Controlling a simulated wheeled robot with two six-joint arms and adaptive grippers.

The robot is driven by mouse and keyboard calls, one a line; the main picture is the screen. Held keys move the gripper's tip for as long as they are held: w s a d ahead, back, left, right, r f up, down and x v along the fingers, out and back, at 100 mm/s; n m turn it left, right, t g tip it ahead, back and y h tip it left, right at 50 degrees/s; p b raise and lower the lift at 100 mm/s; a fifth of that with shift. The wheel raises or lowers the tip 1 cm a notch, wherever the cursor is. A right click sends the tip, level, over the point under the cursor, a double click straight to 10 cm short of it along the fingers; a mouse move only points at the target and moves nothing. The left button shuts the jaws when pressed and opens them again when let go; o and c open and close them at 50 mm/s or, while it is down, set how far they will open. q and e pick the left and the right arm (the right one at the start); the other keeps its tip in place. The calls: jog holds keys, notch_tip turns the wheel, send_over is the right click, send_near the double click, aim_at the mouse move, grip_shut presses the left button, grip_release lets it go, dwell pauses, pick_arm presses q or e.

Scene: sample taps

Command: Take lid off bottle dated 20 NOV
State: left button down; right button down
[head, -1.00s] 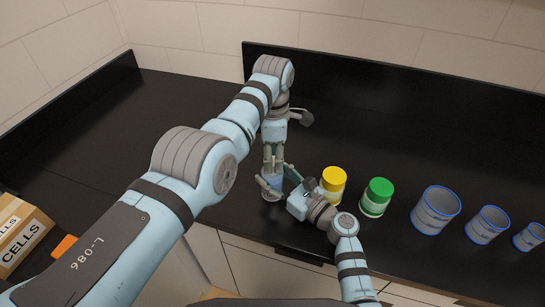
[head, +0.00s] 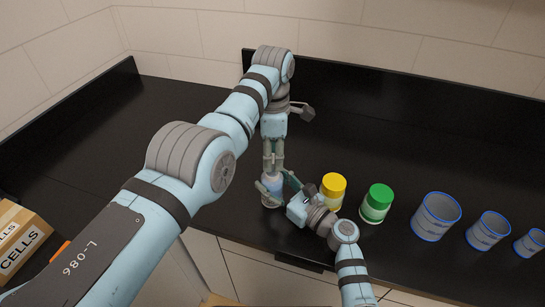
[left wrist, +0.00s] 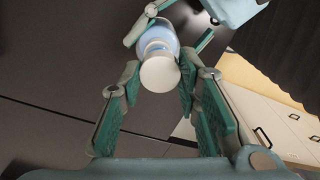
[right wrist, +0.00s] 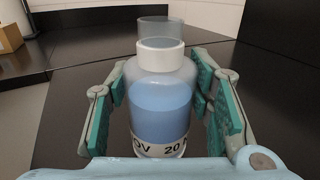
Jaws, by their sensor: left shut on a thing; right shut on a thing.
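The bottle (right wrist: 159,100) stands upright, with blue liquid and a label partly reading "OV" and "20 N". My right gripper (right wrist: 160,105) is shut around its body from the side. A white ring tops the bottle in the right wrist view, with a clear cylinder above or behind it; I cannot tell which. My left gripper (head: 272,168) reaches down from above the bottle. In the left wrist view it is shut on the round white lid (left wrist: 160,74), with the bottle beneath. The left fingertips are outside the right wrist view. I cannot tell the gap between lid and bottle.
A yellow-lidded jar (head: 333,190) and a green-lidded jar (head: 376,203) stand just right of my right gripper. Several blue-rimmed beakers, the nearest being the large one (head: 435,222), stand farther right. A CELLS box (head: 20,238) is at far left. The black counter (head: 105,130) is clear at the back left.

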pick_arm(q)
notch_tip(320, 180, up, 3)
jog(key=shift+f, duration=0.1)
pick_arm(e)
jog(key=shift+f, duration=0.2)
jog(key=c, duration=1.1)
grip_release()
pick_arm(q)
jog(key=shift+w, duration=0.15)
pick_arm(e)
jog(key=o, duration=0.4)
jog(key=shift+w, duration=0.1)
jog(key=shift+r, duration=0.1)
